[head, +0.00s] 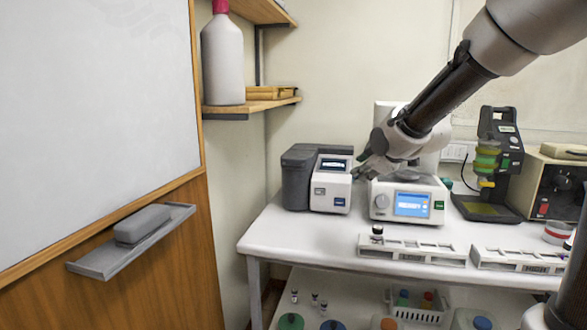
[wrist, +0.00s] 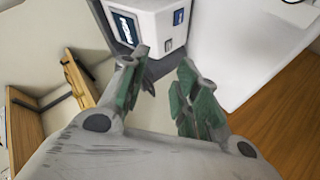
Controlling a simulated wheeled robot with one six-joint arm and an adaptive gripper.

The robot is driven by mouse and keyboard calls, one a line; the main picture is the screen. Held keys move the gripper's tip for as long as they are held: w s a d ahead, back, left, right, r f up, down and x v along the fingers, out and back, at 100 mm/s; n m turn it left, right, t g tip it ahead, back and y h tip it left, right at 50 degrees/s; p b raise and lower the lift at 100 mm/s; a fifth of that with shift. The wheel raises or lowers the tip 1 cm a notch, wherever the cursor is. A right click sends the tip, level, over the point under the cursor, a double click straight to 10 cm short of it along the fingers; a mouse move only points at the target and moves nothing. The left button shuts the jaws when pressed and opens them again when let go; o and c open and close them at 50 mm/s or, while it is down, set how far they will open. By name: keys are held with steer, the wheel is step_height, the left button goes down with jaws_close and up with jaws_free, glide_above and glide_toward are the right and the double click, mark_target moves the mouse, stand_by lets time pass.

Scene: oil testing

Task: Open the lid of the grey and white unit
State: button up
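The grey and white unit (head: 331,190) stands at the left end of the white table, against the wall. It has a dark grey body on the left and a white front with a small screen; no raised lid shows. My gripper (head: 362,166) is just right of the unit, about level with its upper part in the head view. In the wrist view the white part of the unit (wrist: 157,22) lies beyond the fingertips. My gripper (wrist: 160,70) is open there, its green-padded fingers apart with nothing between them. I cannot tell whether a finger touches the unit.
A white instrument with a blue screen (head: 403,205) stands close on the right, beneath my arm. Two low racks (head: 412,250) (head: 520,261) lie along the table's front. A wooden shelf (head: 252,105) with a large bottle (head: 222,60) is above left. The table's left front corner is clear.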

steer(key=w+a+f+n+t+y, duration=0.25)
steer(key=w+a+n, duration=0.25)
steer(key=w+a, duration=0.3)
steer(key=n+y, duration=0.3)
steer(key=n, duration=0.1)
glide_toward(292, 167)
steer(key=x, duration=0.2)
steer(key=shift+t, duration=0.25)
steer(key=x, duration=0.7)
steer(key=shift+w+a+f, duration=0.1)
steer(key=shift+w, duration=0.05)
steer(key=shift+c, duration=0.3)
jaws_close()
